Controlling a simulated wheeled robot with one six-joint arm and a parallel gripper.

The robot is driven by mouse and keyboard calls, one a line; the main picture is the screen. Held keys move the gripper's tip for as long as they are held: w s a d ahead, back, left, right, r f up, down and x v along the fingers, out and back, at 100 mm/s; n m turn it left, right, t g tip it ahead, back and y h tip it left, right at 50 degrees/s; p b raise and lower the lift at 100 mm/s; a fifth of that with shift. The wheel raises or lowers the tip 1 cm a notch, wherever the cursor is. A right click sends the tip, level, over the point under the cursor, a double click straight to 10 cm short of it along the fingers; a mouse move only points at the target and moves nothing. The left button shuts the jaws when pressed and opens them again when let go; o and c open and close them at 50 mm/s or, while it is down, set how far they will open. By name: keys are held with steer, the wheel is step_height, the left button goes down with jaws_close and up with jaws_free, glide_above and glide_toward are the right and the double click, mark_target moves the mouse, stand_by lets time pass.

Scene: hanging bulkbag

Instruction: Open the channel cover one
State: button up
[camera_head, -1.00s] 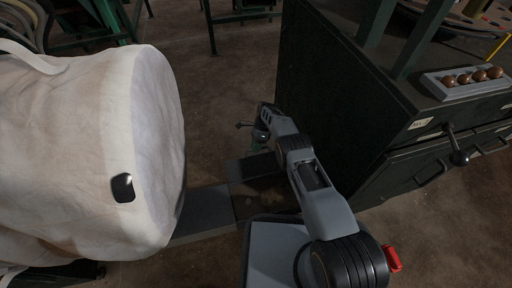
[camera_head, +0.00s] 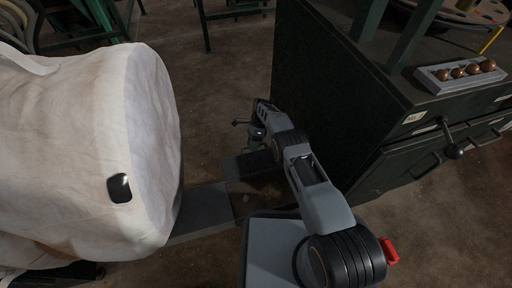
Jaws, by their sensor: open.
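A dark strip of floor plates runs under my arm. It has a grey plate (camera_head: 203,207) at the left and a darker, brownish section (camera_head: 262,188) at the right. I cannot tell which piece is channel cover one; nothing on the strip looks clearly raised. My gripper (camera_head: 243,128) is at the far end of my arm, above and beyond the dark section, apart from the plates as far as I can see. It is open with nothing visible in it. Its fingertips are small and partly hidden by the wrist.
A large white bulk bag (camera_head: 80,140) fills the left side, over the strip's left end. A dark green cabinet (camera_head: 340,110) with a lever (camera_head: 452,148) and a tray of brown knobs (camera_head: 462,76) stands at right. Bare floor (camera_head: 215,85) lies beyond my gripper.

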step_height(320, 180, up, 3)
steer(key=shift+r+p, duration=0.15)
steer(key=shift+p, duration=0.8)
steer(key=s+r+p, duration=0.1)
steer(key=r+p, duration=0.1)
steer(key=s+d+r+p, duration=0.1)
steer(key=s+r+p, duration=0.1)
steer(key=s+d+r+p, duration=0.1)
steer(key=r+p, duration=0.1)
steer(key=p, duration=0.1)
steer(key=shift+s+r, duration=0.1)
steer(key=shift+s, duration=0.25)
steer(key=s+d+r+p, duration=0.3)
steer(key=s+p, duration=0.1)
steer(key=s, duration=0.4)
steer(key=shift+s, duration=0.2)
steer(key=shift+r, duration=0.1)
